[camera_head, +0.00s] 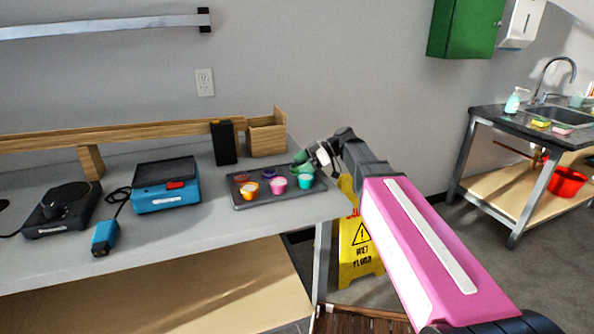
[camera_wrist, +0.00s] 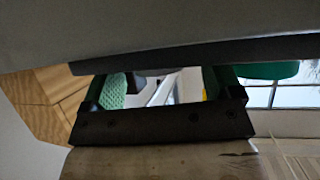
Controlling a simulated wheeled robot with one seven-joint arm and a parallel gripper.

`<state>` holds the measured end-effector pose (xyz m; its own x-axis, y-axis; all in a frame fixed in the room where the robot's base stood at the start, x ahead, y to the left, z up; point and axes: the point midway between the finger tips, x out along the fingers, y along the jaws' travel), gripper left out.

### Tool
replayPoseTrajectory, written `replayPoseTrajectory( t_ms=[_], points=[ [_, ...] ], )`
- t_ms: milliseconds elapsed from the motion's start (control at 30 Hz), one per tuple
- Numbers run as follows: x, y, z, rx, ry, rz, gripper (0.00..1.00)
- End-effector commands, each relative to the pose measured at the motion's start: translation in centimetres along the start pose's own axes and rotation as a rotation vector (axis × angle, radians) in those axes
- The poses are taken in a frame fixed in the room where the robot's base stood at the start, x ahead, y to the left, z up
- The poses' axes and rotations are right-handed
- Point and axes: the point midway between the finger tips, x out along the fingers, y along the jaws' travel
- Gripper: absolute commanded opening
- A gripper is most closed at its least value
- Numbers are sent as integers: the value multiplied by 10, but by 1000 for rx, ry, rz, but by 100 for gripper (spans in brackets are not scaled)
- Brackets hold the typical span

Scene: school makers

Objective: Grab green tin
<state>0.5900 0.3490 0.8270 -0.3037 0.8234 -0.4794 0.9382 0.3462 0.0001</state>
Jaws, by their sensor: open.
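The black tray (camera_head: 262,203) on the workbench holds several small coloured cups or tins. A green one (camera_head: 301,168) is at its back right, just left of my gripper (camera_head: 318,155) and partly hidden. I cannot tell which of these is the tin. I see nothing held.
Orange (camera_head: 250,189) and pink (camera_head: 278,185) cups share the tray. A black box (camera_head: 223,143) and a wooden box (camera_head: 266,138) stand behind it. A blue case (camera_head: 166,190) is further left. A yellow wet-floor sign (camera_head: 357,245) stands beside the bench's right end.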

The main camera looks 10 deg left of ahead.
Motion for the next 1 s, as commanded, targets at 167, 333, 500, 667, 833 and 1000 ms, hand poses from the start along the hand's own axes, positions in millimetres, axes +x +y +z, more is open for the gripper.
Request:
replayPoseTrajectory(
  t_ms=[167, 333, 500, 667, 833, 1000],
  points=[
    [13, 0, 0, 0, 0, -1, 84],
    [13, 0, 0, 0, -1, 0, 81],
    [13, 0, 0, 0, -2, 0, 26],
    [13, 0, 1, 0, -3, 0, 19],
    [12, 0, 0, 0, -3, 1, 19],
    [9, 1, -5, 0, -3, 1, 19]
  ],
)
